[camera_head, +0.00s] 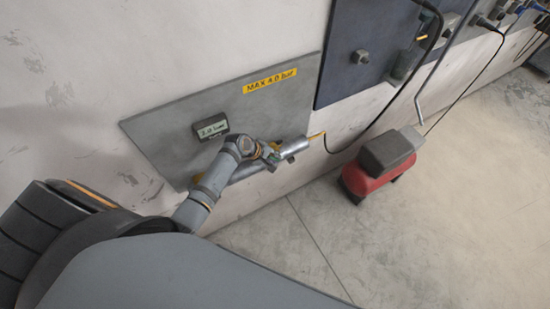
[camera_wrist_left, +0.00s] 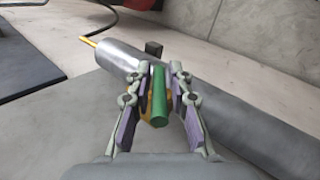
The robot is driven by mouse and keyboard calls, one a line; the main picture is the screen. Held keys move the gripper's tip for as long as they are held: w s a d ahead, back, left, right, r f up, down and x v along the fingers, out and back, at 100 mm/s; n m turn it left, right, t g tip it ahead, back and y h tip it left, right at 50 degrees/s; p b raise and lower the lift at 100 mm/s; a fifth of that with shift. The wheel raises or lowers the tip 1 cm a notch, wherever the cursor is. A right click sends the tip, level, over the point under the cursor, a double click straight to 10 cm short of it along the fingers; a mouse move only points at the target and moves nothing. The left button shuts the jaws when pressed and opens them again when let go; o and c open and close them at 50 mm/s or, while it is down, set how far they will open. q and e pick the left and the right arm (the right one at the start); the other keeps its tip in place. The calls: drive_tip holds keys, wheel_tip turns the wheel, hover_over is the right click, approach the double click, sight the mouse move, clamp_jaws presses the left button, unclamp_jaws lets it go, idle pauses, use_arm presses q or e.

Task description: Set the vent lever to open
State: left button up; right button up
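The green lever (camera_wrist_left: 159,97) stands between the fingers of my left gripper (camera_wrist_left: 161,88) in the left wrist view, its end towards the camera. The fingers flank the lever with a narrow gap on each side; no firm contact shows. A yellowish part lies behind the lever, mostly hidden. A silver cylinder (camera_wrist_left: 108,62) lies just beyond the fingers. In the head view my left gripper (camera_head: 268,154) is at the cylinder (camera_head: 294,147) on a grey wall panel, and largely hides the lever. My right gripper is not in view.
The grey panel (camera_head: 160,125) carries a small display (camera_head: 211,127) and a yellow "MAX 4.0 bar" label (camera_head: 270,80). A dark hose (camera_head: 365,127) runs beside it. A red and grey machine (camera_head: 378,165) stands on the floor at right. The floor in front is clear.

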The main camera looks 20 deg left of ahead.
use_arm(q)
drive_tip(key=shift+o, duration=1)
drive_tip(key=shift+a+r, duration=0.1)
drive_tip(key=shift+r, duration=0.05)
drive_tip(key=v, duration=1.1)
drive_tip(key=shift+s+r, duration=0.3)
drive_tip(key=shift+r, duration=0.05)
